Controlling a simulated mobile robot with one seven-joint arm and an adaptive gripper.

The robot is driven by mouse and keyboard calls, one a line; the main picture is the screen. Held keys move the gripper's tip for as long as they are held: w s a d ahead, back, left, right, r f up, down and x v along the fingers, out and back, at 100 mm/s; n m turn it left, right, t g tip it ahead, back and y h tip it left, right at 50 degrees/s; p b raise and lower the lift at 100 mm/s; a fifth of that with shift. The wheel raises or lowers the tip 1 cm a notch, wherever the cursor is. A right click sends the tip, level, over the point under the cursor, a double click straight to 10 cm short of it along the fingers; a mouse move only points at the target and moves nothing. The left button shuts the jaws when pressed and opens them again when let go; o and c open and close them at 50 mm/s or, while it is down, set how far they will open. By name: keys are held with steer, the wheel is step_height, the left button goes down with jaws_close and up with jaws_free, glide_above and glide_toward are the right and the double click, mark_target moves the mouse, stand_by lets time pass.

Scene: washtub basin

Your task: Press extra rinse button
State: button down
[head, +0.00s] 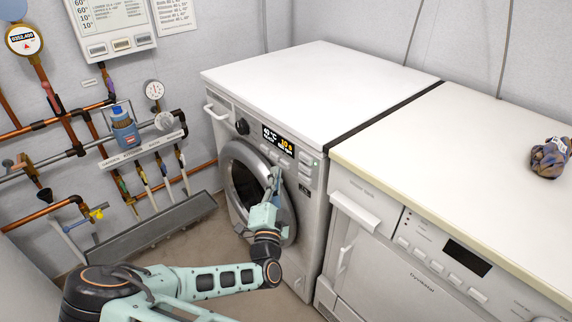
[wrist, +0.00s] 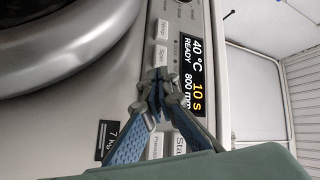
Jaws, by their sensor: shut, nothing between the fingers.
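The washing machine (head: 235,170) stands with its front toward me, and its round door (head: 243,180) is closed. Its lit display (head: 278,138) reads 40 °C; in the wrist view the display (wrist: 193,75) also shows READY, 800 and 10 s. Small pale buttons line the panel by the display: two (wrist: 162,42) above my fingers and ones marked Prewash (wrist: 155,146) and Sta… (wrist: 180,144) below. I cannot make out an extra rinse label; my fingertips cover part of this row. My gripper (wrist: 158,92) is shut and empty, in front of the buttons. It also shows in the head view (head: 275,174). Contact is unclear.
A second white appliance (head: 420,235) with a worktop stands to the right. A crumpled dark bundle (head: 549,158) lies on that worktop. Pipes, gauges and valves (head: 123,130) cover the left wall, above a grey trough (head: 155,226). The washer's top (head: 320,90) is bare.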

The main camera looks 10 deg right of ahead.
stand_by(0.7)
steer(key=shift+w+d+p, duration=0.25)
steer(key=shift+d+p, duration=0.15)
steer(key=shift+p, duration=0.15)
steer(key=shift+w+d, duration=0.1)
steer(key=shift+d, duration=0.05)
stand_by(0.4)
steer(key=shift+s+a+p, duration=0.35)
steer(key=shift+a+p, duration=0.2)
steer(key=shift+p, duration=0.05)
steer(key=s+a+p, duration=0.1)
steer(key=s+a, duration=0.2)
steer(key=a, duration=0.2)
steer(key=shift+a, duration=0.1)
stand_by(0.5)
